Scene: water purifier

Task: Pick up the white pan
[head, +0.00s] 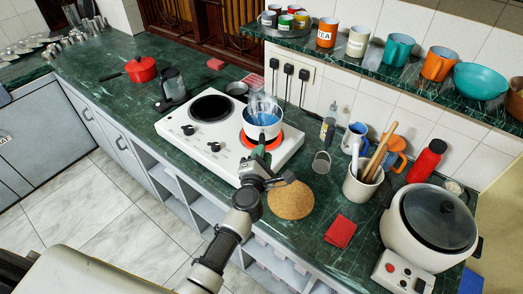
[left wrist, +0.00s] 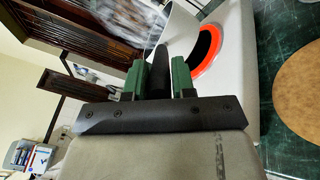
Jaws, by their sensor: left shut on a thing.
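The white pan (head: 262,119) holds blue liquid with steam above it. It is over the right burner (head: 285,146), whose ring glows red. I cannot tell whether the pan touches the burner or is just above it. My left gripper (head: 259,153) is on the near side of the pan, shut on its dark handle. In the left wrist view the black handle (left wrist: 160,70) lies between the green fingers, and the white pan wall (left wrist: 181,30) shows beyond. My right gripper is not in view.
The white stove (head: 203,150) has a dark, unlit left burner (head: 211,108). A round cork mat (head: 291,200) lies to its right. A utensil crock (head: 361,187), a red cloth (head: 340,231) and a rice cooker (head: 430,225) stand further right. A red pot (head: 141,69) is at the far left.

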